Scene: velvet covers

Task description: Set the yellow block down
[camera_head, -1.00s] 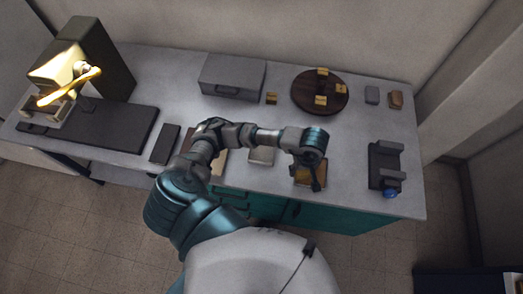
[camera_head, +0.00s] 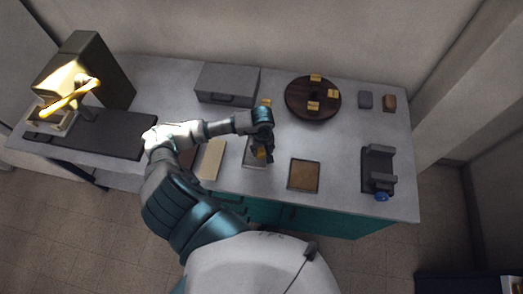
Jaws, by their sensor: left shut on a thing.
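My left gripper (camera_head: 263,151) is shut on a small yellow block (camera_head: 261,154), mostly hidden by the fingers. It is over a pale square plate (camera_head: 252,163) near the table's front edge. I cannot tell whether the block touches the plate or hangs just above it. My right gripper is not in view.
A brown square tray (camera_head: 304,187) lies right of the plate. A round dark turntable (camera_head: 297,106) carries yellow blocks; another yellow block (camera_head: 266,102) sits beside it. A grey case (camera_head: 227,83) stands at the back and a dark vise-like fixture (camera_head: 377,168) at the right.

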